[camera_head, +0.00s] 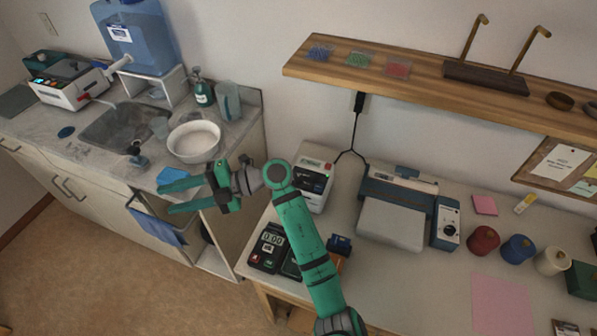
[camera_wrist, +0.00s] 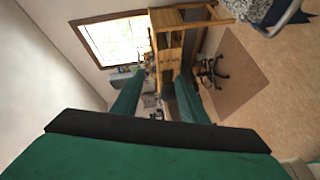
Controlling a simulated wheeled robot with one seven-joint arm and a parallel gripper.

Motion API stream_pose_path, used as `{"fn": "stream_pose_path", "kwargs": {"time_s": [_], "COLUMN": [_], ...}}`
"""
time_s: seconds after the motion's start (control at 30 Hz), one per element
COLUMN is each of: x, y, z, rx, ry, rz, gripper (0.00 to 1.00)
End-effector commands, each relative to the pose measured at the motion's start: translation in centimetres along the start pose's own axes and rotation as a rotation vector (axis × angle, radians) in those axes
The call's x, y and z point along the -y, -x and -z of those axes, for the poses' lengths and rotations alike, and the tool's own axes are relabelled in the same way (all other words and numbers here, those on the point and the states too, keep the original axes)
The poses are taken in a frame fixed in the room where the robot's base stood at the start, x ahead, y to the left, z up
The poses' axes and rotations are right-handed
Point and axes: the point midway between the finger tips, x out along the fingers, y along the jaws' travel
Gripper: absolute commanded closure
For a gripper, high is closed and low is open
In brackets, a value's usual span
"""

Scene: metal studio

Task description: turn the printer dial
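The printer (camera_head: 393,222) is a blue and light grey machine on the right-hand table, against the wall. The dial's pointer direction is too small to tell. My gripper (camera_head: 165,199) is far to the left of the printer, above the floor in front of the sink counter. It is open and empty, with its two green fingers apart, also in the wrist view (camera_wrist: 157,88). The printer does not show in the wrist view.
A wooden shelf (camera_head: 420,86) overhangs the table's back. Coloured jars (camera_head: 483,240) stand right of the printer. A white bowl (camera_head: 194,142) sits on the counter.

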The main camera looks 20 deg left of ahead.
Motion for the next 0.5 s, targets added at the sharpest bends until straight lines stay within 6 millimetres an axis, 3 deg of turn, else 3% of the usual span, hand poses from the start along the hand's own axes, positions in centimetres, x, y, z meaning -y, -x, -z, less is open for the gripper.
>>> {"fn": "stream_pose_path", "kwargs": {"time_s": [0.17,0.27,0.37,0.5], "x": [3.0,4.5,5.4,5.8], "y": [3.6,6.8,10.9,17.9], "z": [-3.8,-5.9,-7.8,-10.0], "rx": [0.074,0.137,0.217,0.355], "ry": [-0.031,-0.062,-0.102,-0.170], "rz": [0.335,0.519,0.700,0.940], "gripper": [0.60,0.60,0.60,0.60]}}
